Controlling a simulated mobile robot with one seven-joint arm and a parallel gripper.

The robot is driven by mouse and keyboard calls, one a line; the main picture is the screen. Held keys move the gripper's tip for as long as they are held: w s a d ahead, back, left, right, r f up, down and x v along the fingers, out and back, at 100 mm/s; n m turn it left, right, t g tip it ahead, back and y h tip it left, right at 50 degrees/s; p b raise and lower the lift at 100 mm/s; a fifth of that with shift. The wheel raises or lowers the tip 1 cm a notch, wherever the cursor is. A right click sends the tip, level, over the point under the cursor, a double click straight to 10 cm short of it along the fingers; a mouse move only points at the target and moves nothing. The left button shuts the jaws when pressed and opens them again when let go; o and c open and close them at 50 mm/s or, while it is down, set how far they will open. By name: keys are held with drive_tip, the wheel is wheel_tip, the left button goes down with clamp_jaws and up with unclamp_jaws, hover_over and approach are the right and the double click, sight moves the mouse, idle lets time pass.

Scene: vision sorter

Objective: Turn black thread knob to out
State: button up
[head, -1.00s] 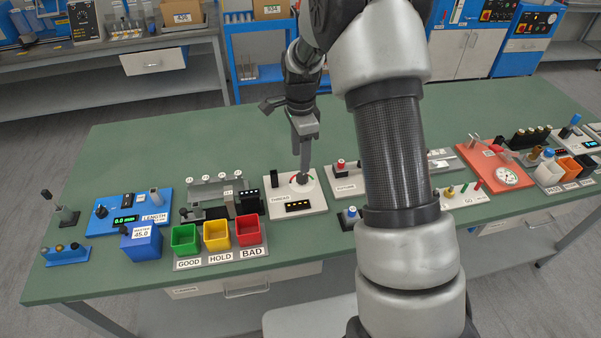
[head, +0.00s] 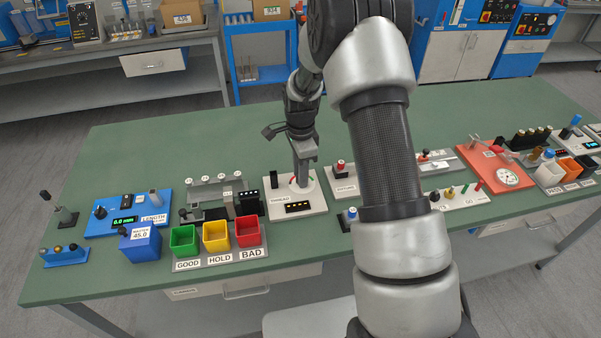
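The thread station is a white plate (head: 281,213) on the green bench, with a "THREAD" label, a small dark display (head: 297,206) and a black upright block (head: 274,180). A round dial with red and green marks sits at its back right. My gripper (head: 301,183) points down onto this dial from above. Its fingers cover the middle of the dial, so the black knob is hidden. I cannot tell whether the fingers are closed on the knob.
Green, yellow and red bins (head: 248,246) stand at the front left of the thread plate. A fixture with a red-topped part (head: 341,166) is close on its right. My arm hides part of the bench further right. The bench behind is clear.

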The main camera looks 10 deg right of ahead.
drive_tip(key=shift+n, duration=0.4)
drive_tip(key=shift+c, duration=0.4)
drive_tip(key=n, duration=0.3)
drive_tip(key=shift+b, duration=0.35)
drive_tip(key=n, duration=0.3)
drive_tip(key=shift+s+n, duration=0.1)
drive_tip(key=shift+n, duration=0.2)
drive_tip(key=n, duration=0.3)
drive_tip(key=shift+d+n+b, duration=0.1)
drive_tip(key=shift+n+b, duration=0.2)
drive_tip(key=shift+b, duration=0.05)
drive_tip(key=n, duration=0.3)
drive_tip(key=shift+d+n, duration=0.1)
drive_tip(key=shift+n, duration=0.3)
drive_tip(key=n, duration=0.6)
drive_tip(key=shift+d+r, duration=0.1)
drive_tip(key=n+p, duration=0.1)
drive_tip(key=n, duration=0.4)
drive_tip(key=shift+d+n, duration=0.1)
drive_tip(key=shift+n, duration=0.2)
drive_tip(key=shift+o, duration=0.2)
drive_tip(key=o, duration=1)
